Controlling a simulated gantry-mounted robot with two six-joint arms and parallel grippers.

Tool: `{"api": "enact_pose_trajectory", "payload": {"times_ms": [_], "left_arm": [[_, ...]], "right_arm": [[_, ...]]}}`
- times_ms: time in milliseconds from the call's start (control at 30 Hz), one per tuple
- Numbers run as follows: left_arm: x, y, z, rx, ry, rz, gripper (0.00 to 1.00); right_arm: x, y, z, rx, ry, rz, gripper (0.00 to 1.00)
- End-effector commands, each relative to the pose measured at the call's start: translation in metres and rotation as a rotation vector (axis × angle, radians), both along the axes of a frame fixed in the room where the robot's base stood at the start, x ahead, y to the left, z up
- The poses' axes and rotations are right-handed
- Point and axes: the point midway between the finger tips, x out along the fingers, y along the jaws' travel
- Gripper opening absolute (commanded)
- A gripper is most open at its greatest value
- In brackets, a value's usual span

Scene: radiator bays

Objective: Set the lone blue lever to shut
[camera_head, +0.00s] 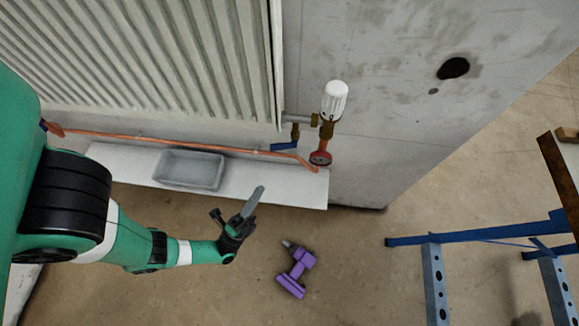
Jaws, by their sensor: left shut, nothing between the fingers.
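The blue lever (285,147) sits on a small brass valve (295,132) at the radiator's lower right corner. It lies roughly along the copper pipe (200,143), pointing left from the valve. My left gripper (257,194) is shut and empty. Its fingers point up and right, in front of the white shelf's edge, below and left of the lever in the picture and apart from it. My right gripper is not in view.
A grey tray (190,169) rests on the white shelf (295,185). A purple drill (296,272) lies on the floor. A blue metal frame (470,232) stands at right.

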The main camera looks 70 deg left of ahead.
Motion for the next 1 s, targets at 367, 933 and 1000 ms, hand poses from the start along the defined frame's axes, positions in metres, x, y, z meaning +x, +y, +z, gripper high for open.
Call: {"api": "enact_pose_trajectory", "payload": {"times_ms": [367, 933, 1000], "left_arm": [[-0.007, -0.009, -0.042, 0.005, 0.071, -0.062, 0.00], [0.054, 0.019, 0.018, 0.006, 0.064, -0.060, 0.00], [0.065, 0.024, 0.027, 0.007, 0.066, -0.059, 0.00]], "right_arm": [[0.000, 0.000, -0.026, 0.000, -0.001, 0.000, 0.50], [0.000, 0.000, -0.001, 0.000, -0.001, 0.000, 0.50], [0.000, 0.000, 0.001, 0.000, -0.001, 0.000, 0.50]]}}
